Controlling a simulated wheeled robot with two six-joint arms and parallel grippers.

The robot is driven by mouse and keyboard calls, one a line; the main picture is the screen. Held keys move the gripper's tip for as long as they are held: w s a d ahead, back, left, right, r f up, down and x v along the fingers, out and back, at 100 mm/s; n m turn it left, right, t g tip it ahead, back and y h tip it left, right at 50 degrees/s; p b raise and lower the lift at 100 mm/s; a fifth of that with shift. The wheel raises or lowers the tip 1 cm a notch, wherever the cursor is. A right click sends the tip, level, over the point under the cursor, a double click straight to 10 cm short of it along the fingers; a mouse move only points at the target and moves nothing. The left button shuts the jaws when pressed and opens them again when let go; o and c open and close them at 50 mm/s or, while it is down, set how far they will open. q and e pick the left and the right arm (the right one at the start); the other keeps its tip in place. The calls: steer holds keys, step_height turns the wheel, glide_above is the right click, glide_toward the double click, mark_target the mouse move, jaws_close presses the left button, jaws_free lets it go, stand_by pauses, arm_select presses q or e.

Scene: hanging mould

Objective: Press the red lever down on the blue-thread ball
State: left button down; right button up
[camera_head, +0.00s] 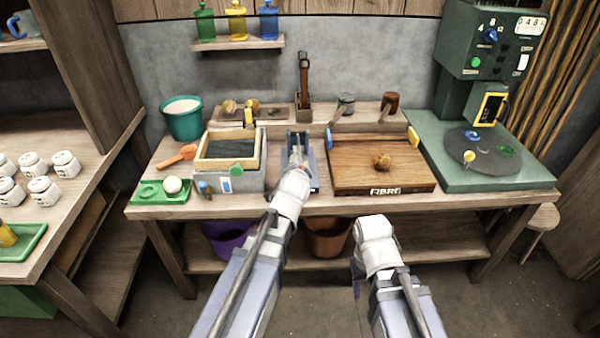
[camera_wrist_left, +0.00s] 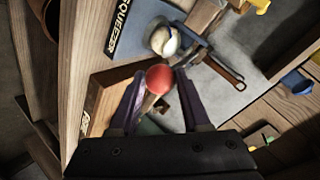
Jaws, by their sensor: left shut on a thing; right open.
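In the left wrist view a red knob of the lever (camera_wrist_left: 158,78) sits between the two fingers of my left gripper (camera_wrist_left: 156,88), which is shut on it. In the head view my left gripper (camera_head: 297,142) reaches over this blue base (camera_head: 314,178) and hides most of the lever and ball. I cannot tell whether the lever touches the ball. My right gripper (camera_head: 358,266) is open and empty, low in front of the bench, its fingers mostly hidden by my arm.
Right of the squeezer is a wooden board (camera_head: 350,181) with a brown ball (camera_head: 382,161). A green turntable machine (camera_head: 425,150) stands farther right. A wooden-rimmed box (camera_head: 200,164) and a green tray (camera_head: 148,197) with a white ball are left. Cups and tools stand behind.

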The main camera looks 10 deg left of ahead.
arm_select(q)
steer(key=shift+s+f, duration=0.15)
steer(key=shift+f, duration=0.3)
arm_select(e)
steer(key=shift+f, duration=0.4)
arm_select(q)
steer(key=shift+c, duration=1.9)
jaws_free()
steer(key=shift+r, duration=0.1)
steer(key=p+v, duration=0.3)
steer(key=v, duration=0.4)
steer(key=shift+s, duration=0.3)
arm_select(e)
steer(key=r, duration=0.1)
steer(key=s+r, duration=0.1)
steer(key=d+r, duration=0.1)
steer(key=shift+s+r, duration=0.3)
steer(key=shift+r, duration=0.1)
arm_select(q)
steer(key=shift+r, duration=0.1)
steer(key=shift+d, duration=0.1)
